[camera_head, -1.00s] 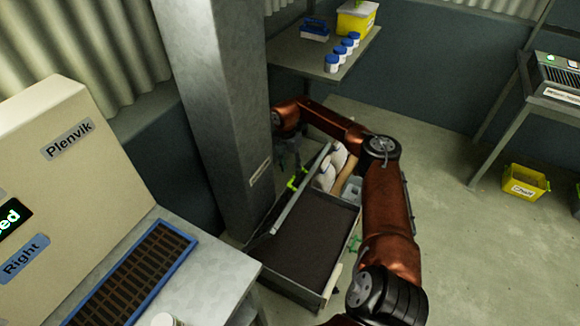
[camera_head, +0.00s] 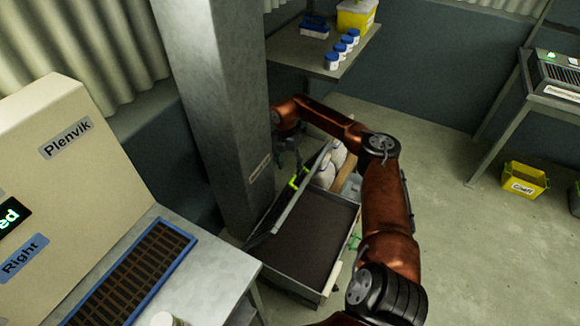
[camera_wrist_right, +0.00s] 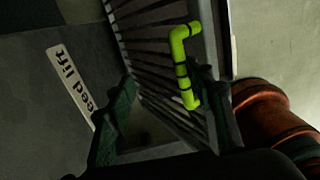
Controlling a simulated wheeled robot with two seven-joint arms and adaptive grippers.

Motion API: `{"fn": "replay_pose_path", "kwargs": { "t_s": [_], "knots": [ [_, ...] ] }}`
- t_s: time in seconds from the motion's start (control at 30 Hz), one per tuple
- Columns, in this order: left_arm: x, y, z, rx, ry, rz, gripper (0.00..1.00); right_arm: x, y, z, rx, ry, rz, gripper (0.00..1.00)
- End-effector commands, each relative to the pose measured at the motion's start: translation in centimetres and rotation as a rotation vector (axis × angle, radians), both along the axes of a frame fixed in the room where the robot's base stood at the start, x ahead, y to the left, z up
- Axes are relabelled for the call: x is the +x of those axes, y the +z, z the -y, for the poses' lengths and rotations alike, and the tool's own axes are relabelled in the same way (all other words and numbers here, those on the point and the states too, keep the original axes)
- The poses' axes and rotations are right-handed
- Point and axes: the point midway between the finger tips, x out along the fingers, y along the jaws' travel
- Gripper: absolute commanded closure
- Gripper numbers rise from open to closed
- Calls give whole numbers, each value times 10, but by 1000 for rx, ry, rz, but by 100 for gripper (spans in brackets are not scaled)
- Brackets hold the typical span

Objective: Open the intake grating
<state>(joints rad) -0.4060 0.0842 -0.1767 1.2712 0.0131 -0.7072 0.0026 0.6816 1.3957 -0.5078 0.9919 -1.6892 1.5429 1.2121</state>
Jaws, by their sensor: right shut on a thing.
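The intake grating (camera_head: 290,208) stands tilted up on edge at the left side of a low open-topped intake box (camera_head: 322,298) in the head view. Its yellow-green handle (camera_head: 299,179) shows on its upper part; the bars (camera_wrist_right: 150,45) and handle (camera_wrist_right: 183,65) show close up in the right wrist view. My right gripper (camera_head: 291,164) is at the grating by the handle, beside the column. In the wrist view its dark fingers (camera_wrist_right: 160,112) stand apart with part of the grating between them; the exact contact is hard to see. My left gripper is out of view.
A grey column (camera_head: 225,110), labelled as a feed lift in the wrist view, stands close left of the box. Pale sacks (camera_head: 330,168) lie behind it. A shelf (camera_head: 310,55) with jars is farther back. Floor to the right is clear up to a yellow bin (camera_head: 524,180).

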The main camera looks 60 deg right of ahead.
Motion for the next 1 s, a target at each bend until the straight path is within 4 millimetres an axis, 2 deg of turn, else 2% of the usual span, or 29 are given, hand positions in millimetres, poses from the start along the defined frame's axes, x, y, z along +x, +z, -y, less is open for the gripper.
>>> {"fn": "replay_pose_path", "kwargs": {
  "t_s": [0.03, 0.17, 0.37, 0.8, 1.0],
  "knots": [
    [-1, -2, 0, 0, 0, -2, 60, 2, -11, -5, 7, 5, 2, 71],
    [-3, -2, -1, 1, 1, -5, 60, 2, -11, -5, 7, 5, 2, 71],
    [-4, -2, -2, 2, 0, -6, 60, 3, 2, -5, 5, 6, 4, 71],
    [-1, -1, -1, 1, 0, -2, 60, 5, 96, -2, -3, -2, 7, 71],
    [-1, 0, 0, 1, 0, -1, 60, 6, 119, -3, -3, -2, 5, 71]
  ]
}}
